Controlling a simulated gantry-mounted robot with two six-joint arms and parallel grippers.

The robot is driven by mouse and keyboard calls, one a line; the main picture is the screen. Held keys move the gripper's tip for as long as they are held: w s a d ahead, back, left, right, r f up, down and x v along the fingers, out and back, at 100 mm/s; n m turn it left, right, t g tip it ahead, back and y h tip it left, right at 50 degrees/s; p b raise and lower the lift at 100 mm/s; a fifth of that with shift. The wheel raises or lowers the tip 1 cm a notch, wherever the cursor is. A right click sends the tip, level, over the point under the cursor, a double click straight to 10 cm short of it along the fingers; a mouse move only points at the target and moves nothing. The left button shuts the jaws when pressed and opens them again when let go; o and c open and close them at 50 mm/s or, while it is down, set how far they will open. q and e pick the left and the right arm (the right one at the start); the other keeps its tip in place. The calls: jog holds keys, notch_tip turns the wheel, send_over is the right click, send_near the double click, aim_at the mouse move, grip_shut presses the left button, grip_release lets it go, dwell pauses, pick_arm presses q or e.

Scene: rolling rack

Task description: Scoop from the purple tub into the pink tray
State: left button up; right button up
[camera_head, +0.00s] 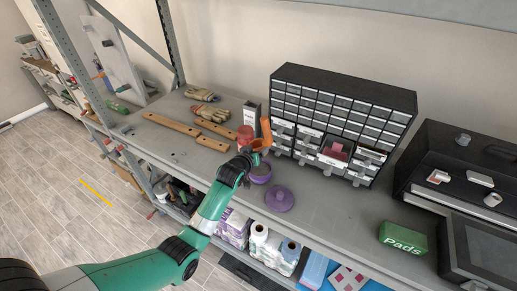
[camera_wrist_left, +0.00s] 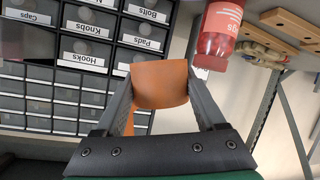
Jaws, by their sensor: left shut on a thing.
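My left gripper (camera_head: 256,153) is shut on an orange scoop (camera_head: 266,130), which points upward in the head view. In the left wrist view the orange scoop (camera_wrist_left: 158,88) fills the space between the two fingers of the gripper (camera_wrist_left: 160,78). The purple tub (camera_head: 261,179) stands on the shelf just below the gripper, partly covered by it; its contents cannot be made out. A purple lid (camera_head: 279,199) lies to its right. The pink tray (camera_head: 335,152) appears as a pinkish open bin at the front of the drawer cabinet. My right gripper is out of view.
The black drawer cabinet (camera_head: 343,110) stands close behind the scoop. A red jar (camera_head: 245,134) is left of the scoop. Wooden strips (camera_head: 172,124) and gloves (camera_head: 210,112) lie farther left. A green box (camera_head: 403,238) is at right; shelf between lid and box is clear.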

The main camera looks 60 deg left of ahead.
pick_arm(q)
notch_tip(320, 180, down, 11)
jog(key=b, duration=0.8)
jog(key=shift+b, duration=0.4)
jog(key=shift+f, duration=0.35)
jog(key=shift+c, duration=0.7)
jog(key=shift+f+b, duration=0.3)
grip_shut()
jog(key=shift+f, duration=0.15)
jog(key=shift+a, duration=0.1)
notch_tip(320, 180, up, 2)
jog(key=shift+s+p, duration=0.1)
jog(key=shift+p, duration=0.6)
jog(key=shift+m+g+y, duration=0.3)
jog(key=shift+m+y, duration=0.3)
jog(key=shift+m, duration=0.3)
jog(key=shift+r+p, duration=4)
jog(key=shift+r, duration=1.9)
